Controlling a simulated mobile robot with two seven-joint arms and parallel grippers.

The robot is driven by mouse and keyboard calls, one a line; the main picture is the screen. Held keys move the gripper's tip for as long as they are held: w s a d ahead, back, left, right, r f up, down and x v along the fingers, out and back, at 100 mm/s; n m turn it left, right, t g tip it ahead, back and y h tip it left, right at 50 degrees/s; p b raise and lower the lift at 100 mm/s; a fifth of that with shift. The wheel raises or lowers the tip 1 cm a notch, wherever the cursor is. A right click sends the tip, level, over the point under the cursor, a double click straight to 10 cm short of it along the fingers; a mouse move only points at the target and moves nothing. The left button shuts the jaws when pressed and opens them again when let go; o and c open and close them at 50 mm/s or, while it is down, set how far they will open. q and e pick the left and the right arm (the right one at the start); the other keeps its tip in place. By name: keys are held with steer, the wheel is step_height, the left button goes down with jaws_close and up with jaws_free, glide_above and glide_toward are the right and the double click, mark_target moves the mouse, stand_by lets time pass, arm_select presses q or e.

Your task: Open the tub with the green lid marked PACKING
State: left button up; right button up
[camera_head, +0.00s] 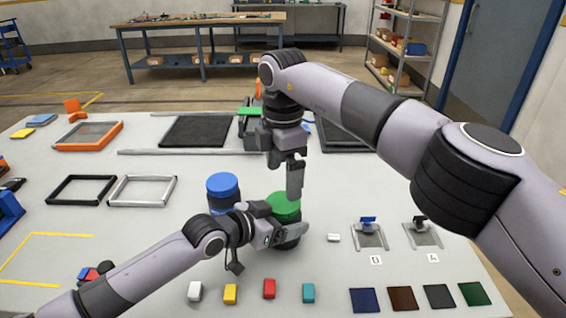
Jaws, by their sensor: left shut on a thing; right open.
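A tub with a green lid (282,206) stands on the white table near the middle. Its dark body shows below the lid, and any marking on it cannot be read. My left gripper (290,234) is shut on the tub's body from the left and front. My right gripper (294,180) is open and empty, pointing down just above the green lid, and appears apart from it. A second tub with a blue lid (223,186) stands just left of the green one, partly hidden by my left arm.
Colored blocks, including a red one (269,289), and dark swatches (403,299) lie along the front edge. Two small fixtures marked B (369,234) and A (422,233) stand to the right. Empty frames (142,190) lie left; a black mat (199,131) lies behind.

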mark_target(283, 202)
step_height(283, 202, down, 6)
steer(key=shift+f, duration=0.1)
stand_by(0.4)
steer(key=c, duration=1.1)
steer(key=n, duration=1)
steer(key=o, duration=1.2)
steer(key=shift+c, duration=0.2)
